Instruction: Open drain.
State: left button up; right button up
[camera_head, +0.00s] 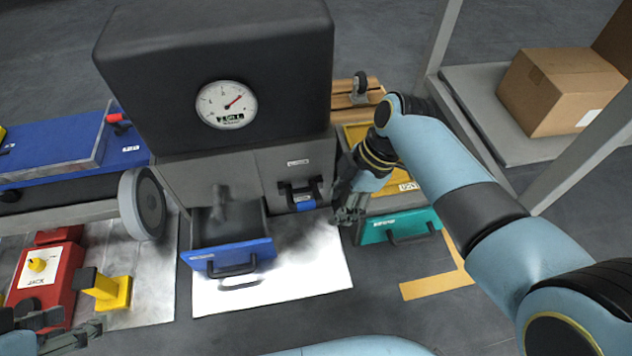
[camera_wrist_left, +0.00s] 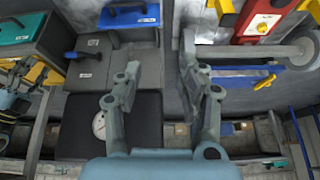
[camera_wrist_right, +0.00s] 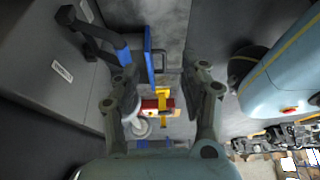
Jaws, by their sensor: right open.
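A grey chassis block (camera_head: 256,172) with a black top and round gauge (camera_head: 226,105) stands in the middle of the head view. On its front is a black-and-blue lever-like part (camera_head: 301,196), seen close in the right wrist view (camera_wrist_right: 98,38). I cannot read which part is labelled drain. A blue drawer (camera_head: 232,256) is pulled out at its lower left. My right gripper (camera_head: 349,212) is open and empty, just right of the black-and-blue part and apart from it. My left gripper (camera_head: 62,338) is open and empty at the lower left, near the red jack (camera_head: 45,275).
A yellow block (camera_head: 110,291) stands beside the jack. A grey wheel (camera_head: 143,203) is left of the drawer. A teal drawer (camera_head: 398,228) with a black handle is right of my right gripper. A cardboard box (camera_head: 560,92) sits on a shelf at right.

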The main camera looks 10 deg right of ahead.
jog(key=t, duration=0.1)
send_near(309, 202)
jog(key=b+x, duration=0.5)
jog(key=shift+s+f, duration=0.1)
jog(key=shift+f, duration=0.15)
pick_arm(q)
notch_tip(309, 202, down, 7)
jog(key=s+t, duration=0.2)
jog(key=t, duration=0.4)
pick_arm(e)
jog(key=shift+b+x, duration=0.45)
jog(key=shift+x, duration=0.35)
jog(key=shift+b+x, duration=0.8)
jog(key=shift+x, duration=0.3)
pick_arm(q)
jog(key=w+d+r+m+t+h, duration=0.1)
jog(key=w+r+t, duration=0.4)
jog(key=w+r, duration=0.3)
jog(key=shift+w+d+r+t, duration=0.3)
jog(key=shift+d+r, duration=0.05)
jog(key=shift+r, duration=0.65)
pick_arm(e)
jog(key=shift+a, duration=0.1)
grip_shut()
